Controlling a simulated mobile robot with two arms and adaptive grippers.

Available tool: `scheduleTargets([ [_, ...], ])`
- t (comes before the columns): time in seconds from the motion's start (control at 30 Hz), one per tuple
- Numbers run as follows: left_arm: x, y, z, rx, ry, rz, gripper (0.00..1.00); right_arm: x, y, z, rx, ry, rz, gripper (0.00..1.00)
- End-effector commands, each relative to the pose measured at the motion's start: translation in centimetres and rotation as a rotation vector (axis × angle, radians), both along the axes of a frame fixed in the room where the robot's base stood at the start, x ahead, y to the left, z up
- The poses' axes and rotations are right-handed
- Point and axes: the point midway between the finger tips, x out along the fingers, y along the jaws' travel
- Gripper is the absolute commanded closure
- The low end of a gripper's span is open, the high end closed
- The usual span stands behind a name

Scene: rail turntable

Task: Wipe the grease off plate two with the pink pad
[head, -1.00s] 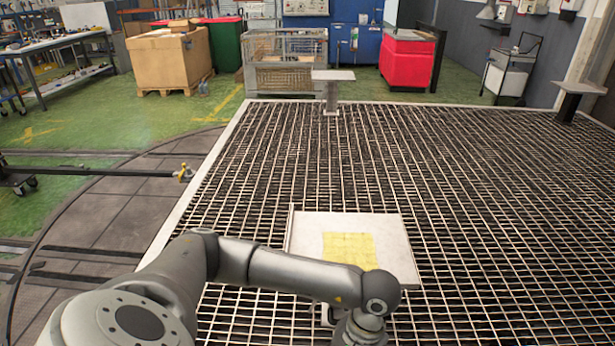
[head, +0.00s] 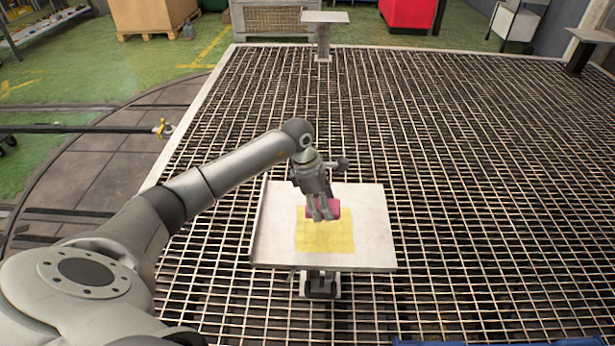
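A pale square plate (head: 368,222) stands on a short post above the grating, in the lower middle of the head view. A yellow grease patch (head: 325,238) covers its middle. My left gripper (head: 321,212) points down over the plate with its fingers closed around the pink pad (head: 334,207). The pad is at the far edge of the yellow patch, partly hidden by the fingers. I cannot tell whether it touches the plate. My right gripper is not in view. No number shows on the plate.
Another raised plate (head: 325,17) stands at the far edge of the grating (head: 470,170), and one more (head: 592,36) at the far right. A blue object (head: 470,341) shows at the bottom edge. The grating around the near plate is clear.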

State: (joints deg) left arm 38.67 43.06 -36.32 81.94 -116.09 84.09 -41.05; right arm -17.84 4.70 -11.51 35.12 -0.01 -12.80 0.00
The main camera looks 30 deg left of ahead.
Motion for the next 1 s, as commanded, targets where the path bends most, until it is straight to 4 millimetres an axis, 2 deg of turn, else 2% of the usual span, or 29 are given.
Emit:
scheduleTargets([
  [0.1,1.9,2.4,0.6,-0.003,0.001,0.278,0.68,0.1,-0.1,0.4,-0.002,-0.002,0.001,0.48],
  [0.2,3.1,4.4,0.8,-0.004,0.0,0.482,0.68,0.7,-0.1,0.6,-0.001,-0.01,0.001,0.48],
  [0.4,4.3,6.9,1.0,-0.003,0.0,0.747,0.68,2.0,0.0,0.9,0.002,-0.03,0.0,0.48],
  [0.67,4.6,7.7,0.5,-0.005,0.001,0.828,0.68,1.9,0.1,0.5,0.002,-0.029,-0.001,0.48],
  [1.0,4.6,7.6,-2.6,-0.004,0.001,0.824,0.68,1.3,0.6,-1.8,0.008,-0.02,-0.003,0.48],
])
